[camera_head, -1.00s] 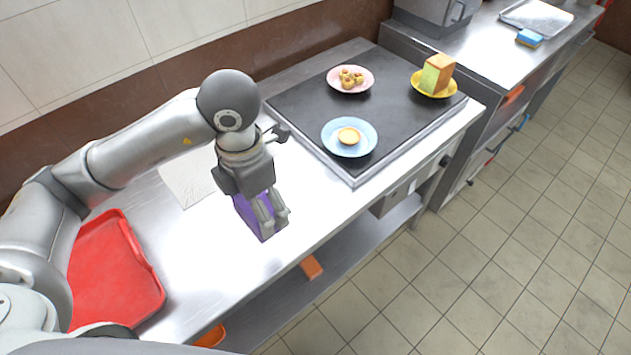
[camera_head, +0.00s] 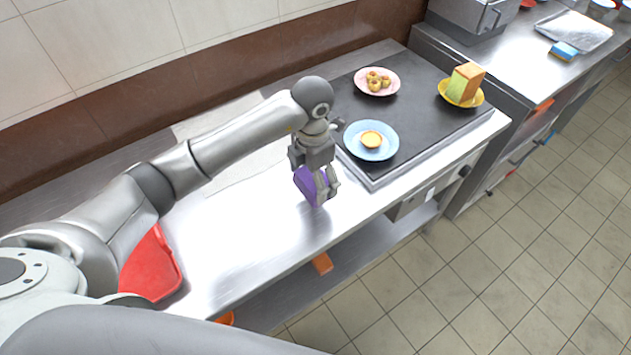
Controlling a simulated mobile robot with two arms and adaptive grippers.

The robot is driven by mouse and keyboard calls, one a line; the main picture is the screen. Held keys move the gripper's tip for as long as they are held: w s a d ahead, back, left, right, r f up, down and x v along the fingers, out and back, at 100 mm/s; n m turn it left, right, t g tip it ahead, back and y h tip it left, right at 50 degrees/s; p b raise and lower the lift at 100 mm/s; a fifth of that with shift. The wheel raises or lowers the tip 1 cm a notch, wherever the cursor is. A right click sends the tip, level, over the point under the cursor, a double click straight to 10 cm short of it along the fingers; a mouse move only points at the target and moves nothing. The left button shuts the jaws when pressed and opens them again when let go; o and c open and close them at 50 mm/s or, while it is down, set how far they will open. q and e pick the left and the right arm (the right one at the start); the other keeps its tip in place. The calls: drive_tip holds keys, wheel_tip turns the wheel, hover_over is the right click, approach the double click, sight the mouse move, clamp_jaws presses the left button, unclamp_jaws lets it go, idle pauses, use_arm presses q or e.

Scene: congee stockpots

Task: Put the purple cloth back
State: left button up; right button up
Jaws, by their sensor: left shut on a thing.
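The purple cloth (camera_head: 306,186) is in my left gripper (camera_head: 325,196), a little left of the black tray's near corner. The gripper points down and is shut on the cloth, covering part of it. I cannot tell whether the cloth touches the steel counter (camera_head: 235,245) below. A pale flat sheet (camera_head: 240,178) lies on the counter behind my left arm, partly hidden by it. My right gripper is not in view.
The black tray (camera_head: 415,125) holds a blue plate (camera_head: 371,154) with a tart, a pink plate (camera_head: 377,94) and a yellow plate (camera_head: 474,102). A red tray (camera_head: 150,270) lies at the left, partly behind my arm. The counter's front middle is clear.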

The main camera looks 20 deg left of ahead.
use_arm(q)
drive_tip(key=shift+w+d+f, duration=0.15)
drive_tip(key=shift+w+f, duration=0.45)
drive_tip(key=shift+f, duration=0.1)
wheel_tip(320, 180, down, 2)
drive_tip(key=shift+f+p, duration=0.1)
drive_tip(key=shift+p, duration=0.65)
drive_tip(key=shift+f, duration=0.35)
drive_tip(key=shift+f, duration=0.25)
drive_tip(key=o, duration=0.9)
drive_tip(key=shift+c, duration=0.2)
drive_tip(key=shift+r, duration=0.1)
